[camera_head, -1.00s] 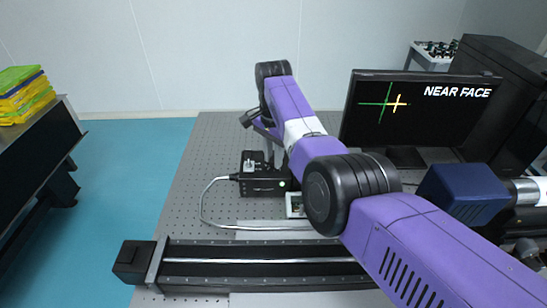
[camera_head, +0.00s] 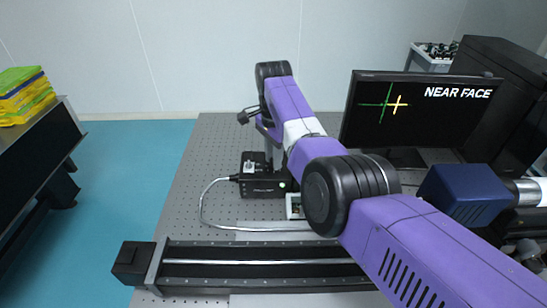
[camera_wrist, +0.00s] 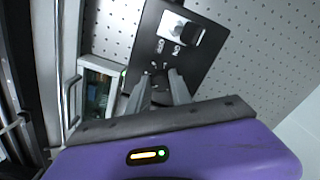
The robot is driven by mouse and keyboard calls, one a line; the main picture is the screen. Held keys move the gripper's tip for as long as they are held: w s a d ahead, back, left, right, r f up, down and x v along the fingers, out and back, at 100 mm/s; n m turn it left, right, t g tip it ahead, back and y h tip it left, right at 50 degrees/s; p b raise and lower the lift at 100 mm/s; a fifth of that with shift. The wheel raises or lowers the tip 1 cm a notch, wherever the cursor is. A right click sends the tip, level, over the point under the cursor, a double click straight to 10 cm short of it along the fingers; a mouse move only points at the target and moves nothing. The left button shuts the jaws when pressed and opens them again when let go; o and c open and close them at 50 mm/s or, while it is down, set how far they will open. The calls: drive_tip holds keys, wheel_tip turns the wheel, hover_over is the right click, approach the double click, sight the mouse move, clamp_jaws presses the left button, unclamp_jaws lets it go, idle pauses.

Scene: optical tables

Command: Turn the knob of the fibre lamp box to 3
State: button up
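The fibre lamp box (camera_head: 262,188) is a black box on the perforated table, with a grey cable leaving its left side. In the wrist view its black face (camera_wrist: 147,48) carries a silver plate with a black block, and white dial marks nearer my gripper. My gripper (camera_wrist: 157,80) points at the dial marks, its two grey fingers apart with a gap between them. The knob is not clearly visible; I cannot tell whether the fingers touch it. In the head view my arm hides the gripper.
A black linear rail (camera_head: 260,262) lies along the table's front. A monitor (camera_head: 420,112) reading "NEAR FACE" stands to the right, with a blue device (camera_head: 462,192) before it. A small light-framed unit (camera_wrist: 97,90) sits beside the box.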

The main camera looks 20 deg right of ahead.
drive_tip(key=o, duration=0.4)
drive_tip(key=shift+c, duration=0.2)
drive_tip(key=shift+r, duration=0.1)
drive_tip(key=shift+r+b, duration=0.6)
drive_tip(key=shift+r, duration=3.25)
